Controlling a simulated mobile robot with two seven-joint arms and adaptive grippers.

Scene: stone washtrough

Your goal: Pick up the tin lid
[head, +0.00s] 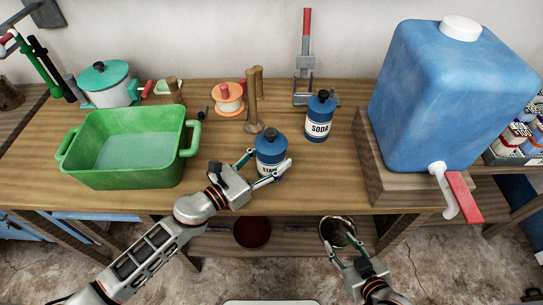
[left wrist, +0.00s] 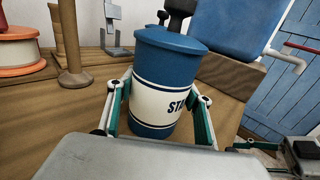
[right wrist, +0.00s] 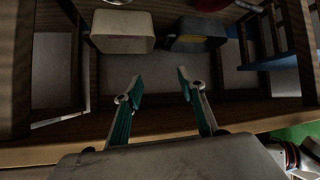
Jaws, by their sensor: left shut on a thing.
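A blue tin with a cream label, only partly readable as "STA" (head: 268,166), stands upright near the front edge of the wooden table. Its blue lid (head: 269,141) with a dark knob is on top; the lid also shows in the left wrist view (left wrist: 172,40). My left gripper (head: 268,158) is shut on this tin's body, one finger on each side, below the lid. A second blue tin marked "SODA" (head: 318,122) stands behind right, its lid (head: 321,103) on. My right gripper (right wrist: 160,82) is open and empty, low in front of the table edge.
A green tub (head: 124,170) stands at left, with a pot (head: 108,91) behind it. Wooden posts (head: 252,100) and a spool (head: 229,102) are behind the held tin. A large blue water container (head: 435,100) stands at right. Containers sit on the lower shelf (head: 285,238).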

